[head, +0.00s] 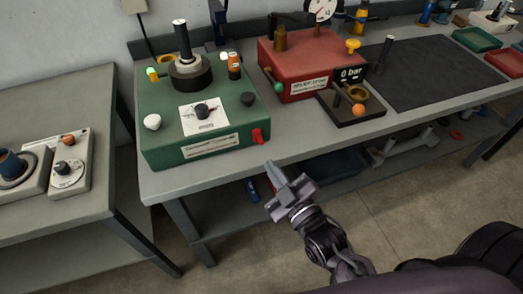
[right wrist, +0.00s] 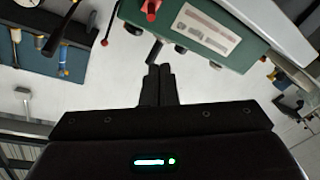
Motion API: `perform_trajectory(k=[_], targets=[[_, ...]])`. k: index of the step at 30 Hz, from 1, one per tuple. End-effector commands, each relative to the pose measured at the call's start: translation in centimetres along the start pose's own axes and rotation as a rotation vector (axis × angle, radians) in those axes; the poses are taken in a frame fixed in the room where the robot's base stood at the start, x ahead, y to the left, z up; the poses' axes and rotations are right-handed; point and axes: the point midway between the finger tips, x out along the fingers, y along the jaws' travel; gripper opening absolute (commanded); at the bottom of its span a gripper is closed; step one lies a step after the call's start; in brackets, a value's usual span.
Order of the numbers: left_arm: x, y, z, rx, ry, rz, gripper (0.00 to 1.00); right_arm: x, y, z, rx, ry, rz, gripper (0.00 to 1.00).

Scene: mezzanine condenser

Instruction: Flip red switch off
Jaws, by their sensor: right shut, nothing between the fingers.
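The red switch (head: 258,136) sits at the right end of the front face of a green box (head: 160,145) on the grey workbench. It sticks out beside a white label; I cannot tell its on or off position. It also shows as a small red piece near the top of the right wrist view (right wrist: 151,8), left of the label. My right gripper (head: 274,172) is shut and empty, in front of the bench edge, below and slightly right of the switch in the head view, apart from it. In the right wrist view its fingers (right wrist: 158,75) are together. My left gripper is not in view.
The green box carries knobs, a black dial and a dark cylinder. A red box (head: 300,55) with a gauge and a tray with an orange-knobbed lever (head: 358,110) stand to the right. A dark mat (head: 430,75) lies beyond. A lower shelf holds parts. Another table (head: 80,205) is at left.

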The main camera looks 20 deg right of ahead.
Motion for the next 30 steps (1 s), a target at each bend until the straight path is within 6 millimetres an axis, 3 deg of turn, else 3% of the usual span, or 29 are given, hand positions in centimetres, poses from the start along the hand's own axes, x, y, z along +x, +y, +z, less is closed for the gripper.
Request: perform_trajectory(k=[4, 17, 23, 30], targets=[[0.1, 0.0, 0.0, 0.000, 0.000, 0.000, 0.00, 0.0, 0.7, -1.2, -0.009, 0.024, 0.015, 0.00], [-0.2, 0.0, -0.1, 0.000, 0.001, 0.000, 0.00, 0.7, 0.8, -1.3, -0.008, 0.025, 0.017, 0.00], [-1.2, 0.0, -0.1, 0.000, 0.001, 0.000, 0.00, 3.8, 1.0, -1.6, -0.008, 0.027, 0.018, 0.00], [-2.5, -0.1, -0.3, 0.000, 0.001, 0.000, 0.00, 8.7, 1.0, -1.7, -0.007, 0.025, 0.017, 0.00]])
